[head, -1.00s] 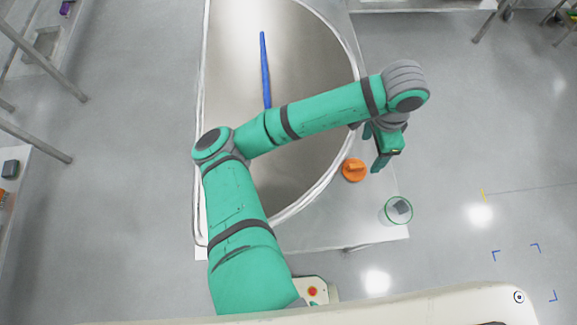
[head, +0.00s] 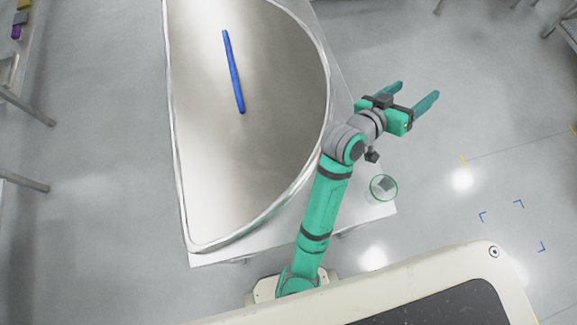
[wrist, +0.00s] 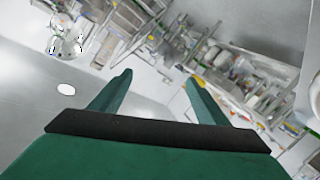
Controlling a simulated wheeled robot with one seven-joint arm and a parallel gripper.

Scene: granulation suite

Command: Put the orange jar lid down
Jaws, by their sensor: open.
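My gripper (head: 417,92) is open and empty, raised and pointing away beyond the table's right edge in the head view. Its two green fingers also show spread apart with nothing between them in the wrist view (wrist: 158,78). The orange jar lid does not show in either current view. A second ago it lay on the table's corner area, up and left of the glass jar; my arm now covers about that place. The clear glass jar (head: 384,187) with a green rim stands near the table's front right corner, with a dark grey piece in it.
The table (head: 220,257) carries a large half-round steel surface (head: 270,130) with a raised rim. A long blue stick (head: 233,72) lies on it. Open grey floor is to the right. Cluttered shelves (wrist: 240,72) show in the wrist view.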

